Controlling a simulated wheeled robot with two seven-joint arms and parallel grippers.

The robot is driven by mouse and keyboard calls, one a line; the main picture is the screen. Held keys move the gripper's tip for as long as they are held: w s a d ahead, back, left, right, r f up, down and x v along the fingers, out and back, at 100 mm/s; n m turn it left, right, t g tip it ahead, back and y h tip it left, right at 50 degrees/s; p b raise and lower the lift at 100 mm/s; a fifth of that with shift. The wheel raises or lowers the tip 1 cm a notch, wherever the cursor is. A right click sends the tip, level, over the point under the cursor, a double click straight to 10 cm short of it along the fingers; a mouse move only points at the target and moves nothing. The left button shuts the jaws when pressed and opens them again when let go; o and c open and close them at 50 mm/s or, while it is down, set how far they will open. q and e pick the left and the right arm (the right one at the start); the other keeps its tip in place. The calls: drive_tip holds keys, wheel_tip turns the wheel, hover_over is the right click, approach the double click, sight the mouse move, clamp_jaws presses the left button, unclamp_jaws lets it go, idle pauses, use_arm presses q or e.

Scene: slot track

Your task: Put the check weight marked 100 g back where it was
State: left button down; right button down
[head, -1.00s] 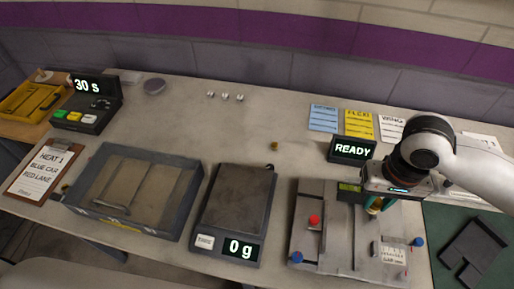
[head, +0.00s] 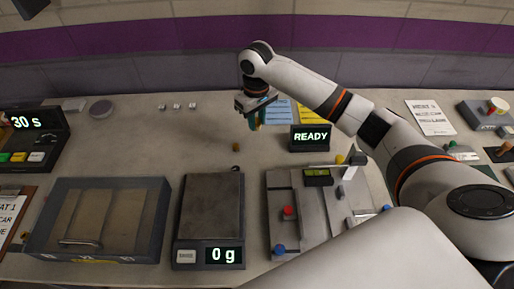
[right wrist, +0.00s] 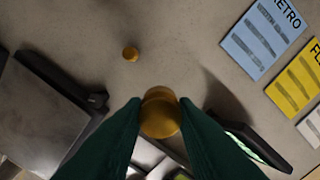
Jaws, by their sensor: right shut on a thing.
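My right gripper (head: 257,119) is above the table, left of the READY display, with its green fingers closed around a round brass weight (right wrist: 160,113). No marking on the weight can be read. A smaller brass piece (head: 236,147) stands alone on the bare table to the left of the gripper; it also shows in the right wrist view (right wrist: 130,53). The scale (head: 209,207) has an empty pan and reads 0 g. My left gripper is not in view.
A READY display (head: 310,138) stands right of the gripper, behind a grey fixture (head: 283,210) with red and blue knobs. Blue and yellow cards (right wrist: 264,40) lie behind. A grey tray (head: 42,220) is at left. Several small silver blocks (head: 177,107) sit at the back.

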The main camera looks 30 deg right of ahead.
drive_tip(key=p, duration=0.1)
hover_over(258, 149)
wheel_tip(258, 149, down, 6)
drive_tip(key=shift+f, duration=0.25)
drive_tip(key=shift+f+p, duration=0.3)
drive_tip(key=shift+f, duration=1.8)
drive_tip(key=shift+f, duration=0.15)
drive_tip(key=c, duration=1.2)
unclamp_jaws()
drive_tip(key=shift+o, duration=0.2)
wheel_tip(258, 149, up, 11)
drive_tip(key=shift+b, duration=0.65)
drive_tip(key=shift+r, duration=0.7)
